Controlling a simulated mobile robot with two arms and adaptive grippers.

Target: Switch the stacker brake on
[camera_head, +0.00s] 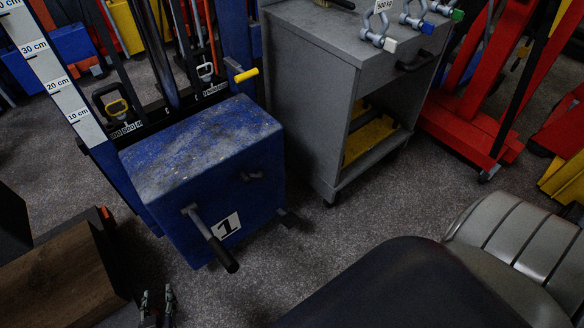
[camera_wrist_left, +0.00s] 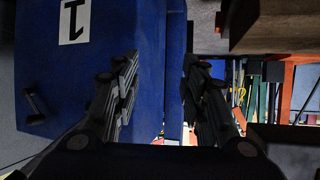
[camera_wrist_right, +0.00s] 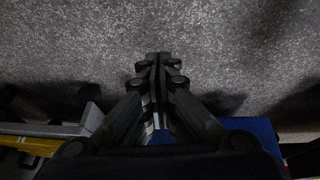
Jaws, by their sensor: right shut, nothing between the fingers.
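The blue stacker (camera_head: 200,165) with a "1" label stands left of centre in the head view. A crank with a black grip (camera_head: 222,255) sticks out of its front. Which part is the brake I cannot tell. My left gripper (camera_head: 157,305) is low, in front of the stacker and left of the crank. Its fingers are apart in the left wrist view (camera_wrist_left: 158,85), with nothing held. My right gripper (camera_wrist_right: 156,62) is shut and empty over the grey floor, outside the head view.
A grey cabinet (camera_head: 305,110) with shackles on top stands right of the stacker. A brown wooden block (camera_head: 65,280) is at the lower left, beside my left gripper. Red equipment (camera_head: 470,125) stands at the right. Speckled floor (camera_head: 350,220) is clear between.

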